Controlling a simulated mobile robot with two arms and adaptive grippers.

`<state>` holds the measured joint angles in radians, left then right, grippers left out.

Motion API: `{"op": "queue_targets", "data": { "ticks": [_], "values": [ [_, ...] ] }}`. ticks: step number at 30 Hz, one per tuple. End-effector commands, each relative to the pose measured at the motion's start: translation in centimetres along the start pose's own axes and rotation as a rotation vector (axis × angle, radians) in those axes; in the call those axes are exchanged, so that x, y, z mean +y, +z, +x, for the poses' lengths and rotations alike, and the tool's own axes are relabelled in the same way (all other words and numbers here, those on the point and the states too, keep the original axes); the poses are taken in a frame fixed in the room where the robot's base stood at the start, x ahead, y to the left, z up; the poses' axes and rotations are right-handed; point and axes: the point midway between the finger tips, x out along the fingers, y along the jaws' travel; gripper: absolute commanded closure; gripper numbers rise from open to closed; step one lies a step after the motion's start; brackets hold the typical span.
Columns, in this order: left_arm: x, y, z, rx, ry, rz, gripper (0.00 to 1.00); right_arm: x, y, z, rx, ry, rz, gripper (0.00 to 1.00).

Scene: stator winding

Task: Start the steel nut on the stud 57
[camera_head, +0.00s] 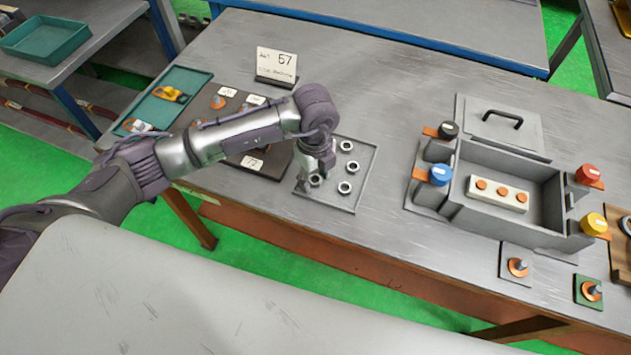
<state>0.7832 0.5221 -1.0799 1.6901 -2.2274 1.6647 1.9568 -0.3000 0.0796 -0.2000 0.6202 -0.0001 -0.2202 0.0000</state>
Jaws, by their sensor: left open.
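Several steel nuts (344,187) lie on a flat grey tray (342,206) in the middle of the table. My left gripper (319,168) points down over the left part of this tray, close to a nut (315,180) at its left side. It is open; whether its fingers straddle that nut is too small to tell. A dark board (262,172) with small white labels and copper-coloured parts lies left of the tray, partly hidden by my left arm. The labels are too small to read surely, so I cannot pick out stud 57. My right gripper is out of view.
A card reading 57 (276,65) stands behind the board. A green tray (181,83) holds a yellow part. On the right are a grey box (510,227) with coloured knobs, a lid with a handle (503,124) and two small stud plates (516,267). The table between is clear.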

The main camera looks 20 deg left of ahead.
Motion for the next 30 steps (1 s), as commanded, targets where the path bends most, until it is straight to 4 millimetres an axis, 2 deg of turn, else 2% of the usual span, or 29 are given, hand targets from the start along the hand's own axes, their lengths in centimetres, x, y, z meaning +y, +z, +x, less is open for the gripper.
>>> {"op": "queue_targets", "data": {
  "ticks": [5,12,13,20,30],
  "values": [
    [0.0,0.0,-0.1,0.000,0.000,0.000,0.54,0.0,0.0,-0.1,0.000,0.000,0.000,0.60],
    [0.0,0.0,-0.1,0.000,0.000,0.000,0.94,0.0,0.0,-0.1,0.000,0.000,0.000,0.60],
    [0.0,0.0,-0.1,0.000,0.000,0.000,0.97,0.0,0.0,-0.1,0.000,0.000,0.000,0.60],
    [0.0,0.0,-0.9,0.000,-0.001,0.000,0.97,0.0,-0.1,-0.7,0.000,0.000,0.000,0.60],
    [0.0,0.0,-3.7,0.000,0.000,0.000,0.97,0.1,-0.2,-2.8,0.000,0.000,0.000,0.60]
  ]
}}
